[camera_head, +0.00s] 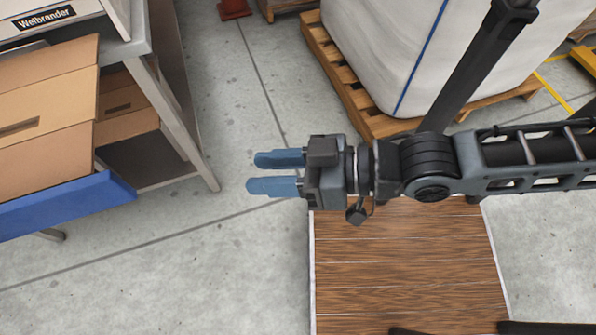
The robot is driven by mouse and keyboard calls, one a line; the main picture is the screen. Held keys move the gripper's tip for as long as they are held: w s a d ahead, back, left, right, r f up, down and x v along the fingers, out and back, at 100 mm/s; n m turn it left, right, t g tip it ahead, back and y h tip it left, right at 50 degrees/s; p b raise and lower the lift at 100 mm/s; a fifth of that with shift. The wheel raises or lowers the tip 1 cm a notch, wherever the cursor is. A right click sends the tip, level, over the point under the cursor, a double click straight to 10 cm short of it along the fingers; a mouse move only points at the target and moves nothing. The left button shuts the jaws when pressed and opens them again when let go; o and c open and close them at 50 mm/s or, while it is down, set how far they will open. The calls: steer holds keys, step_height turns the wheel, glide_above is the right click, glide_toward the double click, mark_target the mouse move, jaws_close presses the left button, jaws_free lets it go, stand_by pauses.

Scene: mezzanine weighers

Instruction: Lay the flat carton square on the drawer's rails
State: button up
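A brown cardboard carton (45,110) with fold lines and a dark slot lies at the left, over the drawer, whose blue front (75,203) juts out from under the bench. The carton is cut off by the left picture edge, and I cannot tell whether it lies square. The drawer's rails are not visible. My gripper (254,172) reaches in from the right with its two blue fingers pointing left. The fingers are apart with bare floor showing between them. My gripper is empty and well to the right of the drawer, with a clear gap.
A grey bench (130,48) with a label reading "Weibrander" stands at top left; its leg (180,125) is between drawer and gripper. Another brown box (125,110) sits beneath. A white bulk bag (390,50) on a wooden pallet (345,85) stands behind my arm. Concrete floor is clear at lower left.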

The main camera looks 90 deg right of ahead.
steer(key=s+n, duration=0.1)
steer(key=s+a+r+n+y, duration=0.1)
steer(key=s+n, duration=0.1)
steer(key=shift+s+a+r+n+g, duration=0.3)
steer(key=shift+s+a+r, duration=0.05)
steer(key=shift+s+a, duration=0.05)
stand_by(1.2)
